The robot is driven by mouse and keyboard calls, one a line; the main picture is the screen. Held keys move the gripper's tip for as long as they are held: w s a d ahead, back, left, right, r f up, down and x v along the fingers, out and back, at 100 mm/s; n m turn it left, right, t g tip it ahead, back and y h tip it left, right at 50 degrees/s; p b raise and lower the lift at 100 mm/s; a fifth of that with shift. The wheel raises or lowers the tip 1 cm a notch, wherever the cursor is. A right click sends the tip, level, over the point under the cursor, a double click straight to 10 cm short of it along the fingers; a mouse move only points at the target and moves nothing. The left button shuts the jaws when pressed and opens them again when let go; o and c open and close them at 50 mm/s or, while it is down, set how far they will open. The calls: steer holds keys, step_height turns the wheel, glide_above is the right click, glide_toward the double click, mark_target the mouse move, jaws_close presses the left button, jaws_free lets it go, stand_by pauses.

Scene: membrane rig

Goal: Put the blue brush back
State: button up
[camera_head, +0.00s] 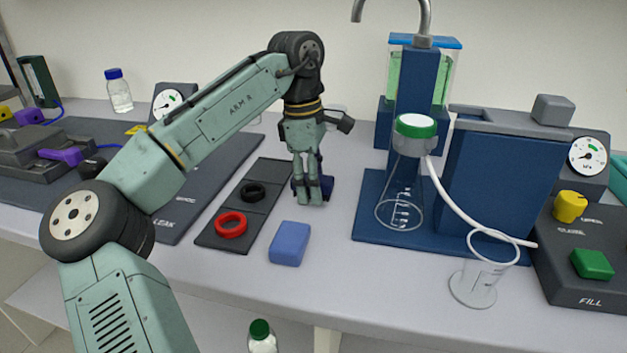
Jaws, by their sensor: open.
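My gripper (315,199) points down at the table with its jaws open, just right of the black tray. A dark blue object (327,187) shows behind and beside its fingers and is partly hidden by them; it may be the blue brush, but its shape is not clear. I cannot tell whether the fingers touch it. A lighter blue block (289,243) lies on the table in front of the gripper, apart from it, and shows no bristles.
Right stand a blue rig with a flask (399,215), a beaker (473,287) with a tube, and a control panel (590,260). A green-capped bottle (262,340) is low in front.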

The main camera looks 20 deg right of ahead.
mark_target(306, 176)
step_height(306, 176, up, 12)
steer(key=a+p, duration=0.1)
steer(key=shift+w+a+r, duration=0.15)
steer(key=shift+w, duration=0.25)
